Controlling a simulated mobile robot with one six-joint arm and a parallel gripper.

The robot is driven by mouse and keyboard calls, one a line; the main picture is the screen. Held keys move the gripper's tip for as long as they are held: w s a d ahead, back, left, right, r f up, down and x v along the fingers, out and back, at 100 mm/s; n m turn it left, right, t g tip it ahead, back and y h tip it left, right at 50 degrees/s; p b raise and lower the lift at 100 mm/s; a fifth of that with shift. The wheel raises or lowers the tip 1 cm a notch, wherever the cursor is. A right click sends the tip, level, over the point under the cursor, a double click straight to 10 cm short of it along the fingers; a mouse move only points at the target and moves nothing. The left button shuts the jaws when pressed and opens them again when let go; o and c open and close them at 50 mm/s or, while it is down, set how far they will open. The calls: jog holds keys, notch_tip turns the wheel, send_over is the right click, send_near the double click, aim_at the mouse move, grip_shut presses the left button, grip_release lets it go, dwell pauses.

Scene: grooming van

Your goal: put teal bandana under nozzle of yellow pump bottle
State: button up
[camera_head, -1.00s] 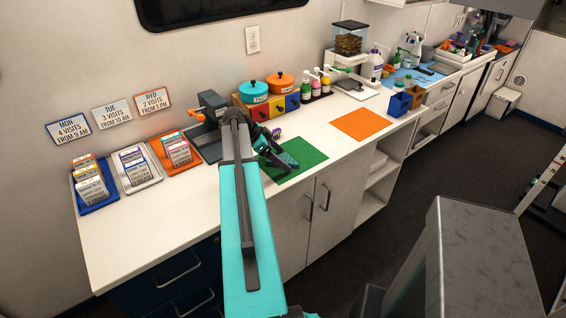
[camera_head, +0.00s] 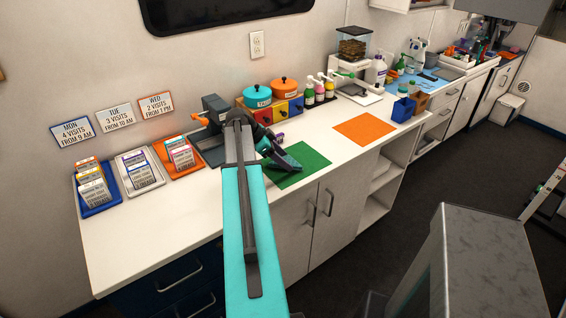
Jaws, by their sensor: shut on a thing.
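My gripper (camera_head: 291,163) is low over the green mat (camera_head: 312,160), its dark jaws pointing down to the right. The jaws are shut on what I take to be the teal bandana, which is mostly hidden behind them. Whether it touches the mat is unclear. Several small pump bottles stand in a row behind the mats, beside the coloured drawers. My gripper is left of and nearer than this row.
An orange mat (camera_head: 364,131) lies bare to the right. A small purple item (camera_head: 279,138) sits just behind my gripper. Teal (camera_head: 257,96) and orange (camera_head: 285,88) pots stand on the drawers. Blue (camera_head: 402,109) and brown bins stand right. Card trays (camera_head: 139,172) line the left.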

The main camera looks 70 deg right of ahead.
notch_tip(320, 180, up, 2)
jog(key=shift+b, duration=0.5)
jog(key=shift+s+a+r, duration=0.1)
jog(key=shift+s+a, duration=0.1)
jog(key=shift+a, duration=0.05)
jog(key=s+a+r+b, duration=0.1)
jog(key=s+a+b, duration=0.3)
jog(key=s+a, duration=0.6)
jog(key=shift+s+a+r, duration=0.2)
jog(key=shift+a+r, duration=0.1)
jog(key=shift+a, duration=0.4)
jog(key=shift+w, duration=0.1)
